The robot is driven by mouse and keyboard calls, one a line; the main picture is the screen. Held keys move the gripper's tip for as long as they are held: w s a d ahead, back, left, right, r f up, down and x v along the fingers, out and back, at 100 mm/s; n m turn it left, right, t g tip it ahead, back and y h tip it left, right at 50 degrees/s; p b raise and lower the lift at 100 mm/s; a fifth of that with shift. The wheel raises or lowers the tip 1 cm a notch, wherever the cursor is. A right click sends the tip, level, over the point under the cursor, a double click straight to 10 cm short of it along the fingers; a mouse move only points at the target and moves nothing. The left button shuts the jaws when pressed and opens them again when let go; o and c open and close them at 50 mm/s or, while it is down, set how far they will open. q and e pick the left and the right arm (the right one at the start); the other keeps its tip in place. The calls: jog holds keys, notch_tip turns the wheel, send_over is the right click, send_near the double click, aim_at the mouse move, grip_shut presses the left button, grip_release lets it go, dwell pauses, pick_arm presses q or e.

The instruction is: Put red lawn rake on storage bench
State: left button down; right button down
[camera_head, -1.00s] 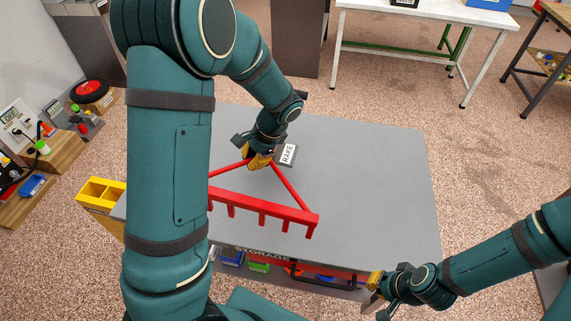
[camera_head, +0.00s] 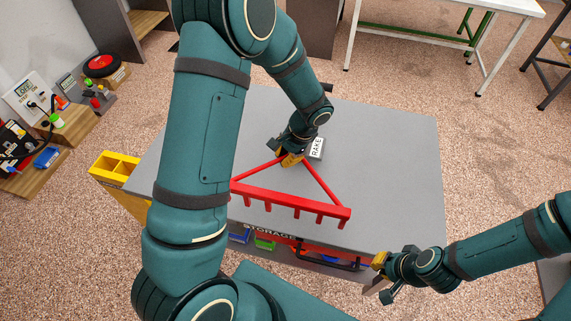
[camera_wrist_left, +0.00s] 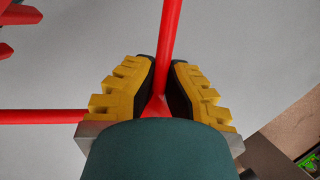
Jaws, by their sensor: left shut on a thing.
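The red lawn rake (camera_head: 290,203) shows in the head view over the grey top of the storage bench (camera_head: 395,165), its toothed bar toward the front edge. My left gripper (camera_head: 289,159) is shut on the rake where its red bars meet. In the left wrist view the yellow-and-black fingers (camera_wrist_left: 162,88) close on both sides of a red bar (camera_wrist_left: 170,40). I cannot tell whether the rake touches the bench top. My left arm hides the rake's left end. My right gripper (camera_head: 379,275) is beside the bench's front right edge, away from the rake; its opening is unclear.
A RAKE label (camera_head: 317,148) lies on the bench top beside my left gripper. A yellow bin (camera_head: 113,168) is at the bench's left end. Blue and green bins (camera_head: 264,243) sit under the front edge. The right part of the top is clear. A white table (camera_head: 425,8) stands behind.

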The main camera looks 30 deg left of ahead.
pick_arm(q)
jog(key=shift+f+b, duration=0.35)
jog(key=shift+f, duration=1.45)
jog(key=shift+f, duration=0.15)
jog(key=c, duration=1.1)
grip_release()
jog(key=shift+c, duration=0.2)
jog(key=shift+r, duration=0.25)
jog(key=p+v, duration=0.2)
jog(key=v, duration=1)
jog(key=shift+s+d+f, duration=0.1)
jog(key=shift+f, duration=0.1)
